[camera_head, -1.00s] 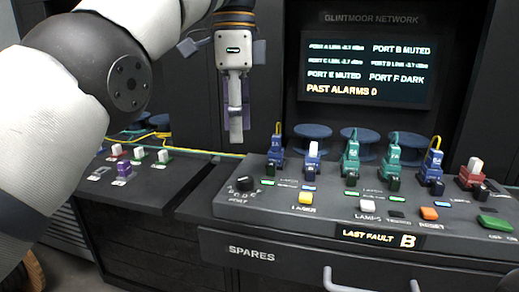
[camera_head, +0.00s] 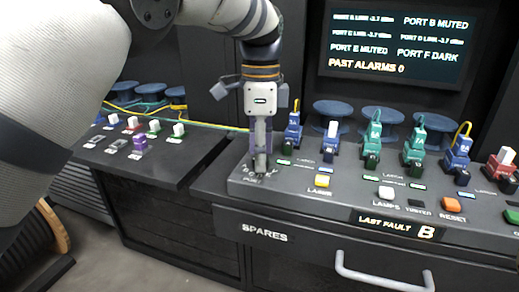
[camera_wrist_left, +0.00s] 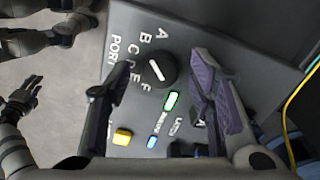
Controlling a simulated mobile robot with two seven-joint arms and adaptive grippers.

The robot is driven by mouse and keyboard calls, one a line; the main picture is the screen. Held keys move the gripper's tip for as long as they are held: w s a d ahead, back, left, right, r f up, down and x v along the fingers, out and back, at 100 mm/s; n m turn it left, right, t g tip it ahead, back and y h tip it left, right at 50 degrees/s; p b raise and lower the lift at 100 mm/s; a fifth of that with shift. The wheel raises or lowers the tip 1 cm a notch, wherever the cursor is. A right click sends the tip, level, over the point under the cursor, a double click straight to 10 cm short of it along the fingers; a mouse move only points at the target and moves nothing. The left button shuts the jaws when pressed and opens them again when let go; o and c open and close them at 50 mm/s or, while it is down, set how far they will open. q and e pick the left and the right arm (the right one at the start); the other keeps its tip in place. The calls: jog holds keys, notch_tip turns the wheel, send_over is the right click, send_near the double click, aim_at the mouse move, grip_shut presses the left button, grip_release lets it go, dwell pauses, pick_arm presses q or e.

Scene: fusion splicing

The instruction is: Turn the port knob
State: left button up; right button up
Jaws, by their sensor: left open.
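The port knob (camera_wrist_left: 158,70) is round and black with a white pointer line, at the console's left end. In the left wrist view the letters A to F curve around it. One end of the line points roughly toward B and C. My left gripper (camera_wrist_left: 162,66) is open, with one finger on each side of the knob; I cannot tell whether either finger touches it.
The console (camera_head: 225,206) carries a yellow button (camera_head: 322,181), a white button (camera_head: 386,193), an orange button (camera_head: 451,204) and a row of coloured plugs behind. A blue plug (camera_head: 292,138) stands close right of the gripper. The screen (camera_head: 395,42) reads "PORT B MUTED"; the fault display (camera_head: 398,226) shows B.

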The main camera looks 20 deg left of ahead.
pick_arm(q)
jog(key=shift+f, duration=0.2)
grip_shut()
jog(key=shift+r+n, duration=0.1)
jog(key=shift+n, duration=0.3)
pick_arm(e)
jog(key=shift+w+r, duration=0.1)
jog(key=shift+r, duration=0.05)
pick_arm(q)
jog(key=n, duration=0.3)
jog(key=shift+p, duration=0.4)
jog(key=n, duration=0.4)
jog(key=shift+n, duration=0.3)
jog(key=n, duration=0.4)
jog(key=shift+n+p, duration=0.3)
jog(key=n, duration=0.4)
jog(key=shift+n+t, duration=0.3)
pick_arm(e)
jog(key=shift+w+r+t, duration=0.5)
jog(key=shift+w+r, duration=0.35)
jog(key=shift+w, duration=0.1)
